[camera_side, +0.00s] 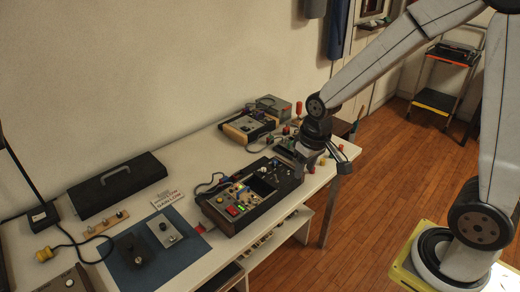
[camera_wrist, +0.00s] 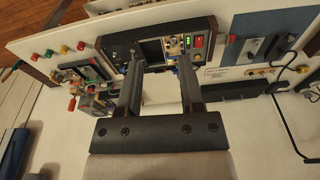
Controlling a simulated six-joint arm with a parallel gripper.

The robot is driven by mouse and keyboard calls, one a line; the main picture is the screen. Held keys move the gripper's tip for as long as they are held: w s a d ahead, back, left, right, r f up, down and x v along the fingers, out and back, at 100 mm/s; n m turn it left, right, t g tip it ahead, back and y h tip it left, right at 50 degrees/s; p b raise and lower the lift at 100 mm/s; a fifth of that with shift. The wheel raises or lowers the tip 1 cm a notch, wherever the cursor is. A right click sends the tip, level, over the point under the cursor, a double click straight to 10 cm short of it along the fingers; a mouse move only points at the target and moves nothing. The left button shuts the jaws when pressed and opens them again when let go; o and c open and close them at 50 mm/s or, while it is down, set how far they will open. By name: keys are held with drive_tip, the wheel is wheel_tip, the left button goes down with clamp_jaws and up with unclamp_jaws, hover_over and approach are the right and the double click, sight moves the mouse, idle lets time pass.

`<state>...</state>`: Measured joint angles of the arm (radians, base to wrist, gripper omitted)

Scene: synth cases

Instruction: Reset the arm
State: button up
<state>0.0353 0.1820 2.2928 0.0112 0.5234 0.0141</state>
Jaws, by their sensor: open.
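My gripper (camera_side: 297,165) hangs at the right end of the white table (camera_side: 95,168), beside the right end of a dark control box (camera_side: 225,222). In the side view the arm's wrist partly hides the jaws, and I cannot tell whether they touch anything. In the wrist view my gripper (camera_wrist: 160,78) is open, with two dark fingers spread apart and nothing held between them. The control box (camera_wrist: 117,46), with its screen and lit green and red buttons, shows beyond the fingertips there.
A black case (camera_side: 118,185) lies along the wall. A blue mat (camera_side: 165,262) carries two small switch boxes. Another instrument (camera_side: 246,127) and a grey-green box (camera_side: 272,105) stand at the back.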

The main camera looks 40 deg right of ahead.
drive_tip(key=s+a+t, duration=0.1)
drive_tip(key=s, duration=0.5)
drive_tip(key=shift+s+f+n, duration=0.2)
drive_tip(key=shift+f+n, duration=0.1)
idle(0.7)
